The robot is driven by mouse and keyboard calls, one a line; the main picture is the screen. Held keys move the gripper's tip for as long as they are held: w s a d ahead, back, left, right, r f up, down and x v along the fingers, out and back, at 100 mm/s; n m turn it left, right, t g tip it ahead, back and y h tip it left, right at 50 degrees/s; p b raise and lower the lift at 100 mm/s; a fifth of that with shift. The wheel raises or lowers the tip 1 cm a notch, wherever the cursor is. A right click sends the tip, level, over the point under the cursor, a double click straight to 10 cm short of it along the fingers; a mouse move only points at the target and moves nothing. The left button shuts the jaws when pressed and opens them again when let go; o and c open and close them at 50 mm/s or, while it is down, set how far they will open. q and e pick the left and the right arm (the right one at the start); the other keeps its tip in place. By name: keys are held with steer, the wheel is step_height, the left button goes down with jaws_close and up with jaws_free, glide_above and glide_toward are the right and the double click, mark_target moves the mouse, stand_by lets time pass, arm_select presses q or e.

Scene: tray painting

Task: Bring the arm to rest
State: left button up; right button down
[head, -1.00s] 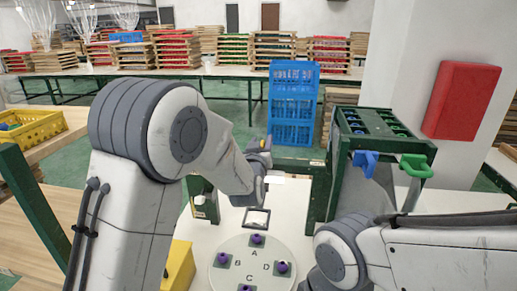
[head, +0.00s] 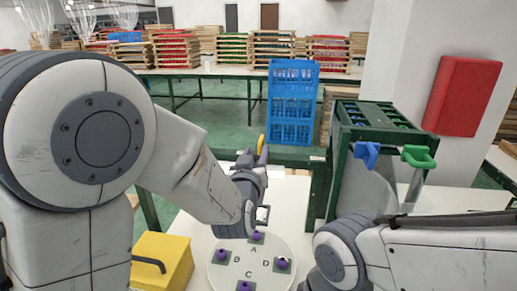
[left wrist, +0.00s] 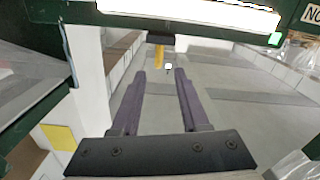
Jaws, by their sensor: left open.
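My left gripper (head: 262,150) is above the white table, just beyond the round white plate (head: 265,262) marked A, B, C and D. In the left wrist view, its two purple fingers (left wrist: 157,73) stand apart with nothing between them. My left arm fills the left of the head view. My right arm comes in from the right, folded low; its gripper is not in view.
Purple knobs on dark squares sit on the plate. A yellow box (head: 165,262) is left of it. A green rack (head: 385,125) with blue and green handles stands right. Blue crates (head: 292,105) are stacked behind. A red box (head: 461,96) is on the pillar.

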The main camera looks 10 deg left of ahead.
arm_select(q)
steer(key=s+d+f+m+g+h+p, duration=0.25)
steer(key=s+d+g, duration=0.25)
steer(key=s, duration=0.3)
steer(key=s+d+f+m+g+h+p, duration=0.2)
steer(key=s+d+f+m+g, duration=0.15)
steer(key=s+g, duration=0.35)
steer(key=s+a+m+g+y+p, duration=0.1)
steer(key=s+a+g+y, duration=0.1)
steer(key=s, duration=0.7)
steer(key=s+a+m+g+y+p, duration=0.1)
steer(key=s+a+m+g+y, duration=0.1)
steer(key=s, duration=0.8)
steer(key=shift+a+g+p, duration=0.4)
steer(key=shift+a+g, duration=0.45)
steer(key=shift+g, duration=0.05)
steer(key=shift+f, duration=0.1)
